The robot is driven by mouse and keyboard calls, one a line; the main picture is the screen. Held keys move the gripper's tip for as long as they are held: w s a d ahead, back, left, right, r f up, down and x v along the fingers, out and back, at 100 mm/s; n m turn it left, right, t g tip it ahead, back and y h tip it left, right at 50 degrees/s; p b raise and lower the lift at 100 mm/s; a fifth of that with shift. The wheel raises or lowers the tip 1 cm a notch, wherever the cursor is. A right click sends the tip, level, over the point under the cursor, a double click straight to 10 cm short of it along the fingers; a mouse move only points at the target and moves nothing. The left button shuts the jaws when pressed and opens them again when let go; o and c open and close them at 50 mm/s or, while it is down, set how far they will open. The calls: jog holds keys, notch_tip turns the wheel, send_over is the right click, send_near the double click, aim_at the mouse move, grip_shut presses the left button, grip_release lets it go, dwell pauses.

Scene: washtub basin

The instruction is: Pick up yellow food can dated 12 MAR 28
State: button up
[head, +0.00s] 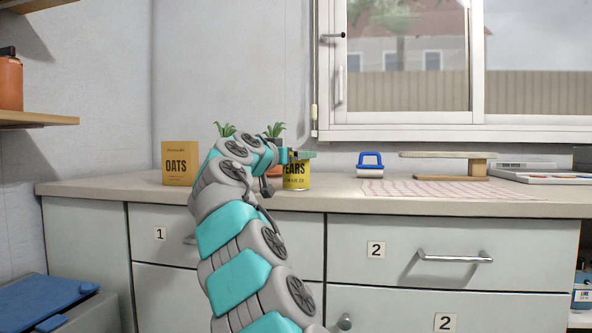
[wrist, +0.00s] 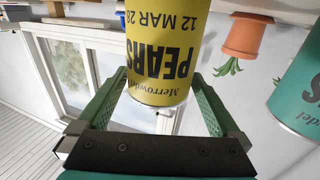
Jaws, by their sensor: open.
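The yellow can (head: 297,182) stands on the counter near its front edge, labelled PEARS. In the wrist view, which is upside down, the yellow can (wrist: 165,50) shows PEARS and 12 MAR 28. My gripper (wrist: 155,88) is open, with one green finger on each side of the can's top end. I cannot tell whether either finger touches it. In the head view my gripper (head: 299,155) is at the can's top, and my arm hides part of the can's left side.
A teal can (wrist: 300,95) and a potted plant (wrist: 243,38) are close by in the wrist view. An OATS box (head: 180,164) stands left of my arm. A blue-handled item (head: 370,165) and a wooden board stand (head: 460,168) are to the right.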

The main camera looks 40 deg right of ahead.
jog(key=shift+w+d, duration=0.15)
jog(key=shift+d, duration=0.35)
grip_shut()
dwell(0.5)
